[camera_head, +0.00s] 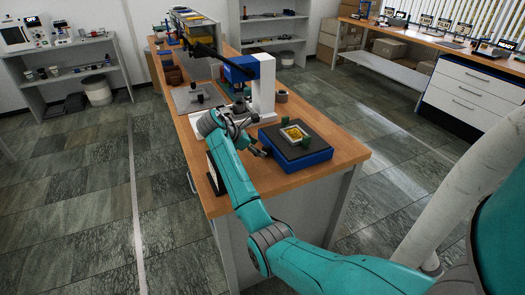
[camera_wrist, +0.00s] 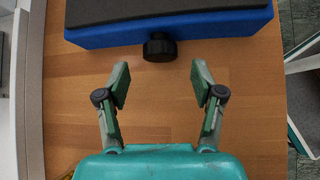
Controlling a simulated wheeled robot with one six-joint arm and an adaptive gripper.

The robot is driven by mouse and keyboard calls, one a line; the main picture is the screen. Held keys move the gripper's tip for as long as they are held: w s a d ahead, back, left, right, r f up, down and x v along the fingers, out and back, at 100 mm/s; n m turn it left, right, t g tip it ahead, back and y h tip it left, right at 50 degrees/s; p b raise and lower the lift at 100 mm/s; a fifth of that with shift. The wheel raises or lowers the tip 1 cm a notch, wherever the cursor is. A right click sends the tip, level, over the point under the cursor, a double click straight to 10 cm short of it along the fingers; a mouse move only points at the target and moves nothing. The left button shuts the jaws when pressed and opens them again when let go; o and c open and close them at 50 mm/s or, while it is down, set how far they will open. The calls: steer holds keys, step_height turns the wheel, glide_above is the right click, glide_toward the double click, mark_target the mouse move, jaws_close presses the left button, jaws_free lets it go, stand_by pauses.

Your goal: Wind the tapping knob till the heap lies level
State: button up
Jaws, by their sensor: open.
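The tapping device has a blue base (camera_head: 298,160) with a dark grey top plate, near the right front corner of the wooden bench. A round black knob (camera_wrist: 160,47) sticks out of the base's side in the wrist view, where the blue base (camera_wrist: 220,24) fills the top. My gripper (camera_wrist: 160,82) is open and empty, just short of the knob. The knob lies roughly centred between the fingers' lines, apart from both.
A white and blue press stand (camera_head: 262,85) rises on the bench just behind the device. A grey mat (camera_head: 190,98) lies farther back on the left. Bare wood (camera_wrist: 160,115) lies under my fingers. A bench with white drawers (camera_head: 470,95) stands apart at right.

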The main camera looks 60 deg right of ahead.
steer(key=v, duration=0.7)
steer(key=shift+r, duration=0.15)
